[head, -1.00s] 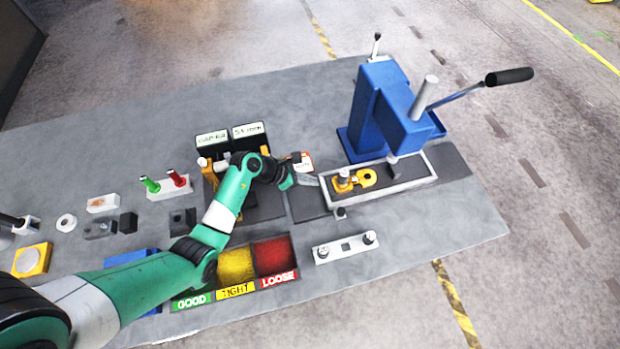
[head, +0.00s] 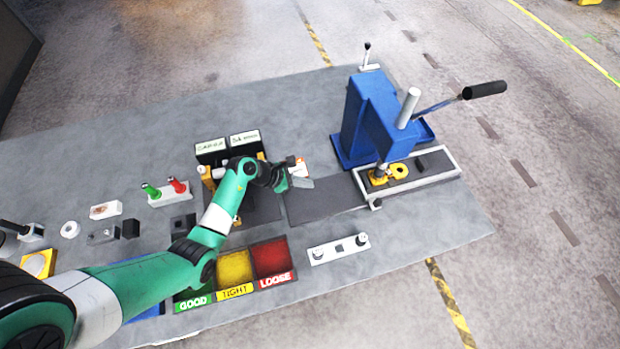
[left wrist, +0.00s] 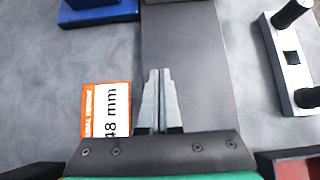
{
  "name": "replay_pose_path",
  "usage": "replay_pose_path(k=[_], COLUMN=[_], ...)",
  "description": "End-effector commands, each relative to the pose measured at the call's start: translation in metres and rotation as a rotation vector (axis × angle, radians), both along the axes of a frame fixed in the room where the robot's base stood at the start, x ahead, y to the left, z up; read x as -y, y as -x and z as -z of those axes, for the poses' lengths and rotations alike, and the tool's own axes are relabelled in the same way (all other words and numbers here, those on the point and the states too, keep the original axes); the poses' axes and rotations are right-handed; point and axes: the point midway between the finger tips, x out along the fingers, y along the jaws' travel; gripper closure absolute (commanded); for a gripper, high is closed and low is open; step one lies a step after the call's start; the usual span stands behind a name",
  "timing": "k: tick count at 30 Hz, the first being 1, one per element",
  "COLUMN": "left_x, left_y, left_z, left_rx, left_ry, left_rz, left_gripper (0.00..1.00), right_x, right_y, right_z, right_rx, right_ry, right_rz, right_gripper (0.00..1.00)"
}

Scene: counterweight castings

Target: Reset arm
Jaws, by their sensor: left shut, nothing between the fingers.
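My left gripper (head: 302,183) is shut and empty, with its grey fingers over the dark track (head: 325,198) on the bench. In the left wrist view its fingertips (left wrist: 160,75) meet above the same track. A white and orange card marked 48 mm (left wrist: 106,108) lies beside the fingers. The framed slide tray (head: 440,178) sits under the blue press (head: 365,115), to the right of my gripper and apart from it. A yellow casting (head: 397,171) lies in the tray, partly hidden by the press ram. My right gripper is not in view.
Bins marked good (head: 195,302), tight (head: 237,291) and loose (head: 277,280) stand at the front edge. A white gauge bar (head: 338,249) lies right of them. The press's long lever (head: 485,89) juts right. Green (head: 150,190) and red (head: 178,185) handled gauges stand left.

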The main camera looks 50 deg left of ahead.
Motion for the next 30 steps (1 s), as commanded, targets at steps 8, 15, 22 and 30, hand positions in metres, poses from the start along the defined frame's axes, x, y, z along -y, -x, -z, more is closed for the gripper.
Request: replay_pose_path(k=[8, 15, 22, 30], left_x=[-0.017, -0.020, -0.020, 0.011], left_y=[0.043, 0.053, 0.053, 0.022], left_z=[-0.049, -0.058, -0.057, -0.077], left_rx=[0.002, 0.000, 0.000, 0.038], left_ry=[-0.001, 0.000, 0.001, -0.030], left_rz=[-0.003, 0.000, 0.001, 0.107], left_gripper=[1.00, 1.00, 1.00, 1.00], right_x=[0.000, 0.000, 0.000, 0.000], right_y=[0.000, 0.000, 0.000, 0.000], right_z=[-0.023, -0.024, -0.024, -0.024], right_rx=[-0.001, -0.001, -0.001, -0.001], right_ry=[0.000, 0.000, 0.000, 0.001], right_rz=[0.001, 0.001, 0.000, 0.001], right_gripper=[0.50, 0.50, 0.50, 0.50])
